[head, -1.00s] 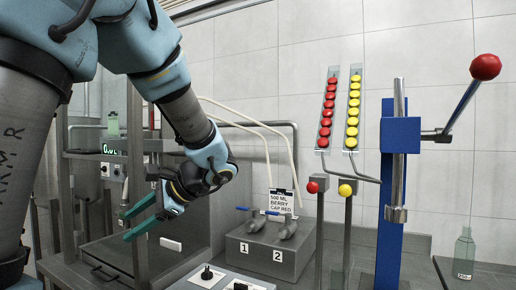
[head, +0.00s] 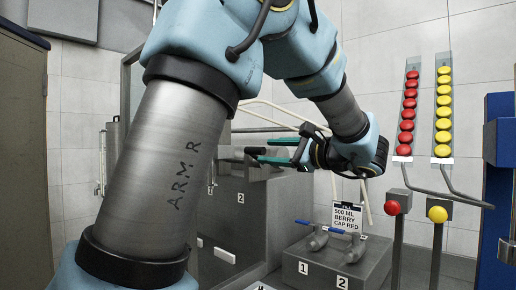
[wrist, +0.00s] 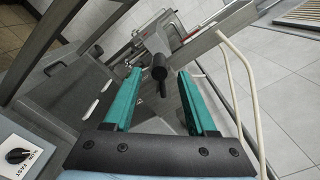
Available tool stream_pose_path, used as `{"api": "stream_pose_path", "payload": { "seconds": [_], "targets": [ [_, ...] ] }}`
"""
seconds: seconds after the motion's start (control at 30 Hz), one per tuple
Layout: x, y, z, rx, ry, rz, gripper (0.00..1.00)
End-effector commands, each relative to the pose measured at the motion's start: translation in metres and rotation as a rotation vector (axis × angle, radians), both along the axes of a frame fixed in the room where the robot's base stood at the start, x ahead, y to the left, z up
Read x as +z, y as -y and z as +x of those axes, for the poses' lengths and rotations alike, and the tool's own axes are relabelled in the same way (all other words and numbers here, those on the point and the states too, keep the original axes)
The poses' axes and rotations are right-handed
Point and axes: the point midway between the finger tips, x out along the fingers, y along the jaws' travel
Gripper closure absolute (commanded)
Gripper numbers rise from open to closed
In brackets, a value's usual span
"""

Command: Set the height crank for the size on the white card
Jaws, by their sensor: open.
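The white card (head: 346,216) stands behind the valve block and reads "500 ML BERRY CAP RED". My gripper (head: 262,154) is open and empty, with teal fingers pointing left, above and left of the card. In the wrist view, my gripper (wrist: 158,78) has a dark cylindrical handle (wrist: 160,74) showing between and beyond its fingertips. The handle is on a grey metal mechanism (wrist: 158,42); I cannot tell whether this is the height crank. No contact with the handle is visible. My arm hides part of the station behind it in the head view.
Red caps (head: 407,113) and yellow caps (head: 443,112) fill two chutes at right. A blue column (head: 497,190) is at the right edge. A dial (wrist: 18,155) and pale hoses (wrist: 233,85) flank my gripper.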

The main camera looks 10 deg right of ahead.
Motion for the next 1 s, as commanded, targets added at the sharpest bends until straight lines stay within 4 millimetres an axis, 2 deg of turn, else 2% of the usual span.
{"api": "stream_pose_path", "payload": {
  "seconds": [0.1,0.3,0.7,1.0],
  "targets": [
    [0.002,-0.015,0.016,0.003,0.000,0.002,0.43],
    [0.001,-0.030,0.034,0.001,0.000,0.000,0.43],
    [-0.001,-0.035,0.039,0.000,-0.001,-0.001,0.43],
    [0.000,-0.035,0.039,0.000,-0.001,-0.001,0.77]
  ]
}}
